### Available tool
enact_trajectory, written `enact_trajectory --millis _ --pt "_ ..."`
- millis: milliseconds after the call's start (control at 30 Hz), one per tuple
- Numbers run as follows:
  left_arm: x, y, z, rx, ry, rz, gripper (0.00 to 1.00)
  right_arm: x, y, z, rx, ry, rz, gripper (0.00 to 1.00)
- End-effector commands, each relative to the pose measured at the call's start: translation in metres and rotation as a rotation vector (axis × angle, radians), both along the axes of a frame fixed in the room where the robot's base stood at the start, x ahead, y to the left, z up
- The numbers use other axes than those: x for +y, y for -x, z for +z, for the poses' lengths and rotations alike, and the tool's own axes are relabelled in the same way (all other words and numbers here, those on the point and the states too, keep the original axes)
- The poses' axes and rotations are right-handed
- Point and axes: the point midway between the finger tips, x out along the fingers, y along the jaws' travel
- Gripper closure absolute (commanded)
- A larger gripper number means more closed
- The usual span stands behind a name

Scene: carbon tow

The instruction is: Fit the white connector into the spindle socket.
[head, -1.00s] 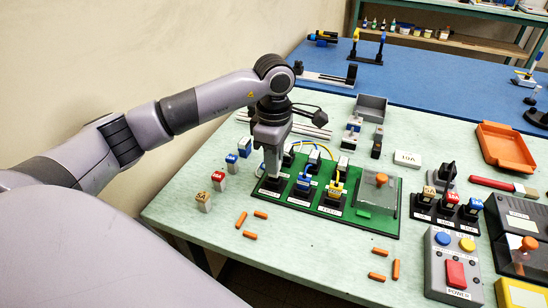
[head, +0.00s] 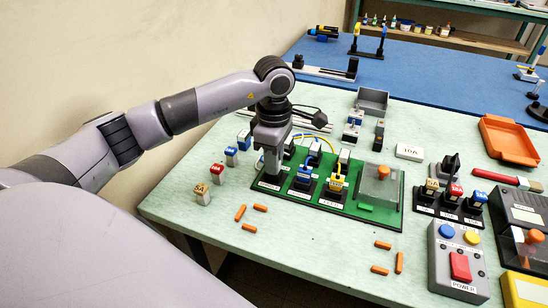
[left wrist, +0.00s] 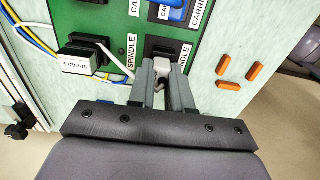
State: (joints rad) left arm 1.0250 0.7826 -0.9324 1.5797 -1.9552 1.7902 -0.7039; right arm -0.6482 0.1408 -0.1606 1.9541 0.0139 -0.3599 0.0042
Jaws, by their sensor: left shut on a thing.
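My left gripper (left wrist: 164,82) is shut on the white connector (left wrist: 162,66), which shows between its fingertips in the left wrist view. The connector is right at the black spindle socket (left wrist: 163,47), whose label is partly covered. I cannot tell whether it is inside the socket or just above it. In the head view my left gripper (head: 271,170) points down over this socket (head: 268,184), at the front left corner of the green board (head: 365,215); its fingers hide the connector. My right gripper is not in view.
A blue connector (head: 304,175) and a yellow connector (head: 336,183) stand in neighbouring sockets. A black block with a white spindle label (left wrist: 78,66) is close behind the fingers.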

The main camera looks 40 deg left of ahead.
Motion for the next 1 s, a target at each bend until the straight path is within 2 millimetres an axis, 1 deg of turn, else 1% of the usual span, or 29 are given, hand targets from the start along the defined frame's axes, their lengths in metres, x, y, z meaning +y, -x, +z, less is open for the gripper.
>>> enact_trajectory --millis 67,100,167,200,567,600,633,700,900,1000 --pt "0.0 0.0 -0.003 0.001 -0.001 0.001 1.0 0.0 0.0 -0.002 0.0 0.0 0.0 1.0" --pt "0.0 0.0 -0.002 0.001 -0.001 0.0 0.75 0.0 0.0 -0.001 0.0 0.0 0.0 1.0" --pt "0.0 0.0 -0.002 0.001 -0.001 0.0 0.55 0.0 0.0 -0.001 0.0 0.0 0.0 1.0" --pt "0.0 0.0 -0.002 0.001 -0.001 0.0 0.51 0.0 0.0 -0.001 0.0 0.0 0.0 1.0" --pt "0.0 0.0 -0.002 0.001 0.0 0.0 0.51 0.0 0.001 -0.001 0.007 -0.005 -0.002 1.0" --pt "0.0 0.0 -0.002 0.001 0.0 0.0 0.51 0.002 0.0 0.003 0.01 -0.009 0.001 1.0" --pt "0.0 -0.001 0.003 -0.003 0.0 0.0 0.51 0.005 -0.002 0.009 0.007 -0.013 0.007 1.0" --pt "0.0 -0.001 0.017 -0.005 0.0 0.0 0.51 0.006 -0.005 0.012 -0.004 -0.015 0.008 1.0" --pt "0.0 -0.001 0.051 -0.004 -0.001 0.0 0.51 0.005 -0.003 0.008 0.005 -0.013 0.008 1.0" --pt "0.0 0.0 0.062 -0.001 0.0 0.0 0.51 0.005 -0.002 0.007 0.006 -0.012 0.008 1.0"
